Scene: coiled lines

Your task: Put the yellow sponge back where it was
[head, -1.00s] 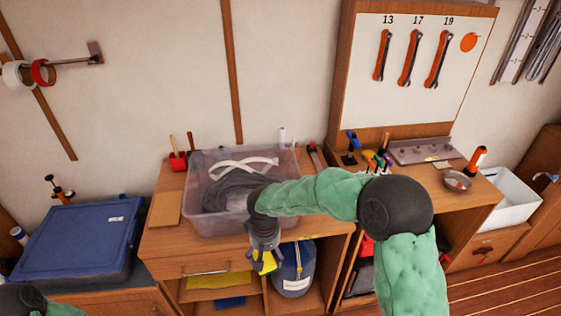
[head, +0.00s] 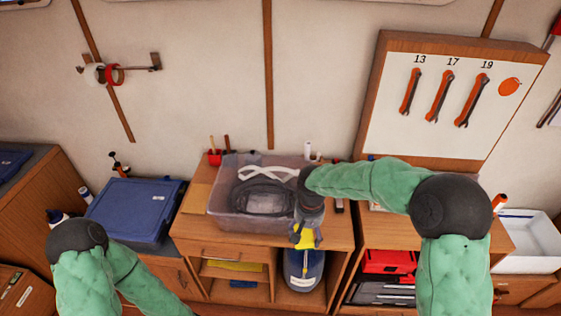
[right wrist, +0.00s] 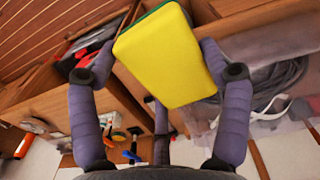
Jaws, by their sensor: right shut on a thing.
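My right gripper (head: 307,226) is shut on the yellow sponge (head: 304,239). It holds the sponge in the air in front of the wooden bench's front edge, above the blue container in the head view. In the right wrist view the sponge (right wrist: 165,55) is a yellow block with a green layer along its top edge, tilted between the fingers of the right gripper (right wrist: 150,62). My left arm shows at the lower left of the head view, but its gripper is out of view.
A clear bin (head: 222,207) with coiled dark and white lines stands on the bench. Below are a shelf with a flat yellow item (head: 236,265) and a blue item (head: 243,284), and a blue container (head: 303,270). A blue-lidded box (head: 135,208) stands left.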

